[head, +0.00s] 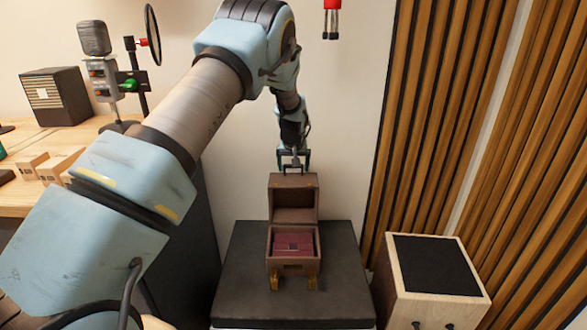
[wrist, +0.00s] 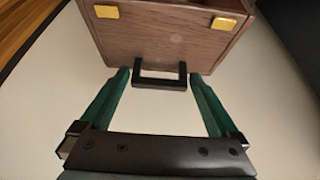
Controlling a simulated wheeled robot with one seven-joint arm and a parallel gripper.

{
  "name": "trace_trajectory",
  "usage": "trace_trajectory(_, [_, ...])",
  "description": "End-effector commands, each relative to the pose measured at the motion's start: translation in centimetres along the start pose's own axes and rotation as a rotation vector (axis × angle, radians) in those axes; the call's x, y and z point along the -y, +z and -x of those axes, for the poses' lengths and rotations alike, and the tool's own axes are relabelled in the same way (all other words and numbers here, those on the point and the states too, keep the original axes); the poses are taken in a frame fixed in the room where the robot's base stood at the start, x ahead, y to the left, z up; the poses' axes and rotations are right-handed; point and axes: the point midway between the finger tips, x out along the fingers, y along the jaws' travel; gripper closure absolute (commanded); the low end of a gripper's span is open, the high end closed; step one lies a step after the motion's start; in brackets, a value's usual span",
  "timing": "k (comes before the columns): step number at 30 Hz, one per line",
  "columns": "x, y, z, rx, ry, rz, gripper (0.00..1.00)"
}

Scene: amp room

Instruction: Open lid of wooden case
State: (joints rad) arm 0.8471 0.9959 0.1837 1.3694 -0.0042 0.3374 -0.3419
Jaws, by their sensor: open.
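The wooden case (head: 293,262) sits on a dark stand. Its lid (head: 293,187) stands raised at the back, and reddish contents show inside. My gripper (head: 292,168) is just above the lid's top edge. In the wrist view the brown wood (wrist: 165,45) carries two gold fittings at the top and a black handle (wrist: 160,80) at its near edge. The green fingers of my gripper (wrist: 159,77) are apart, one on each side of the handle. I cannot tell whether they touch it.
The dark stand (head: 345,295) has bare room around the case. A wood-sided speaker box (head: 437,280) stands to the right, beside slatted wall panels (head: 440,120). A desk (head: 15,200) with a microphone (head: 95,40) and small boxes is at the left.

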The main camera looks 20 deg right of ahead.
Motion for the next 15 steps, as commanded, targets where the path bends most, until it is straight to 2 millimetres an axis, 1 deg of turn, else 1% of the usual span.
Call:
trace_trajectory(8, [0.0, 0.3, 0.0, 0.007, -0.001, 0.0, 0.0])
trace_trajectory(11, [-0.1, 0.2, 0.6, 0.006, 0.0, 0.0, 0.0])
trace_trajectory(15, [-0.1, 0.3, 2.6, 0.006, 0.0, 0.0, 0.0])
